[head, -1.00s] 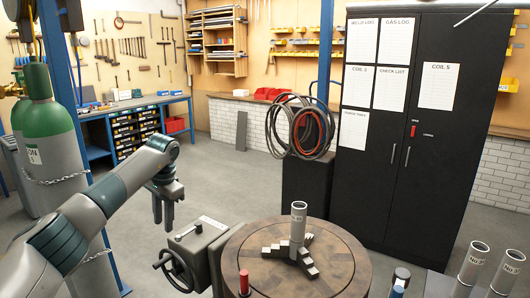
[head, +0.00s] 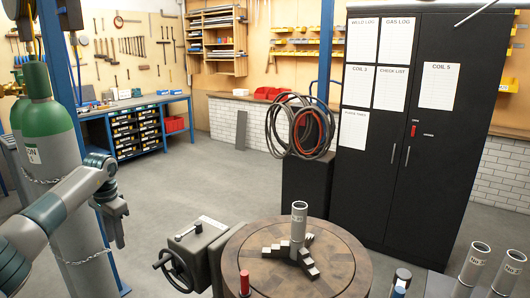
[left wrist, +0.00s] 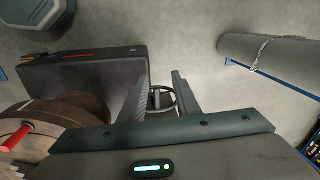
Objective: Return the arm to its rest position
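My left arm comes in from the left in the head view, bent at the elbow, with its left gripper (head: 117,238) hanging down in front of the grey gas cylinder. In the left wrist view, the two fingers of the left gripper (left wrist: 160,90) stand apart with nothing held between them. A handwheel (left wrist: 162,100) shows beyond and below the gap. My right gripper is in neither view.
A round turntable (head: 245,250) bears a jawed chuck with an upright grey tube (head: 299,222). Its gearbox handwheel (head: 175,272) stands right of the left gripper. A green-topped cylinder (head: 45,130) is close behind my left arm. The middle floor (head: 200,185) is clear.

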